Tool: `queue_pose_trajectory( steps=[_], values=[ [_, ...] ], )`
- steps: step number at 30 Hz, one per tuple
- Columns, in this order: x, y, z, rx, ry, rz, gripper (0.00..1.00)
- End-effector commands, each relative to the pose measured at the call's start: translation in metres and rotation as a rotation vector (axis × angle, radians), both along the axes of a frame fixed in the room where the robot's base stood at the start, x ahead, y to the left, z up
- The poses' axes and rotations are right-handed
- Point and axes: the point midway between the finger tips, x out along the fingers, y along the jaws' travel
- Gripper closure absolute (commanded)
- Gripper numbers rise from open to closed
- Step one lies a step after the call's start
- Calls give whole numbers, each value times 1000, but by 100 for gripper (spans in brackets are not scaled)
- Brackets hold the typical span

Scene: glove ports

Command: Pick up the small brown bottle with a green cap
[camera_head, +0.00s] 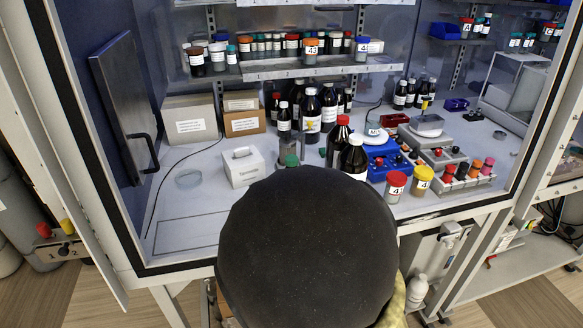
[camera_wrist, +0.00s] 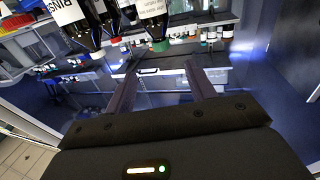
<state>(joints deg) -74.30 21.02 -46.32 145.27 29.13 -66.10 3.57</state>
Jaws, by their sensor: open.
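Small dark bottles with green-looking caps stand in the row on the lower shelf (camera_head: 265,42) in the head view; I cannot tell which one is meant. A separate green cap (camera_head: 291,160) shows on the worktop just beyond my dark arm, its lower part hidden. In the wrist view, which appears upside down, a green cap (camera_wrist: 161,45) sits on a pale-labelled bottle (camera_wrist: 152,10) beyond my fingers. My gripper (camera_wrist: 163,78) is open with nothing seen between its fingers. In the head view my arm hides the gripper.
Tall dark bottles (camera_head: 354,158) crowd the worktop centre. A white box (camera_head: 242,167) stands left of the green cap. Jars with red (camera_head: 396,184) and yellow caps (camera_head: 421,181) are near the front right. The front left worktop (camera_head: 190,215) is mostly free. A cabinet door (camera_head: 122,105) stands at left.

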Motion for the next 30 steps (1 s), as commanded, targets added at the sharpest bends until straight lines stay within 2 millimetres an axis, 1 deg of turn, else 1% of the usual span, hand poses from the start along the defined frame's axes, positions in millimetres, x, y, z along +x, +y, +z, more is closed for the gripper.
queue_pose_trajectory(
  steps=[1, 2, 12, 21, 23, 26, 30],
  values=[
    [2, 0, 4, -5, 1, -2, 45],
    [3, 0, 5, -5, 0, -2, 45],
    [15, -2, 0, -1, 12, 2, 45],
    [69, 1, -2, 2, 8, 3, 45],
    [78, 2, -2, 2, 8, 3, 45],
    [86, 3, -3, 4, 9, 5, 45],
    [87, 3, -4, 4, 10, 4, 45]
  ],
)
